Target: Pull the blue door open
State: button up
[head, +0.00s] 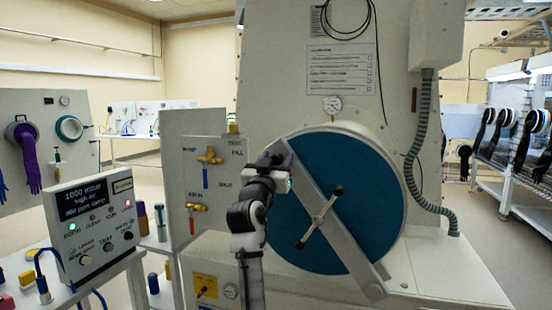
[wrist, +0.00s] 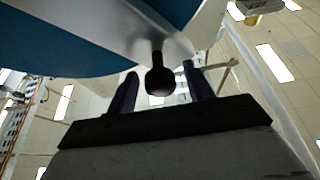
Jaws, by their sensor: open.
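The round blue door (head: 350,200) sits in its pale drum housing in the head view and looks closed. A grey bar (head: 340,235) crosses it diagonally, with a black-knobbed turning handle (head: 322,205) at its middle. My gripper (head: 275,158) is at the bar's upper left end, by the door's rim. In the wrist view the gripper (wrist: 160,72) is open, with a dark finger on either side of a black knob (wrist: 160,82) on a short stem. The blue door (wrist: 90,40) fills the upper left there.
A valve panel (head: 203,170) stands left of the door. A control box with a display (head: 95,225) is at the lower left. A ribbed grey hose (head: 415,160) runs down right of the door. A pale ledge (head: 430,275) lies below it.

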grip_shut()
dwell(0.3)
jog(key=shift+r, duration=0.1)
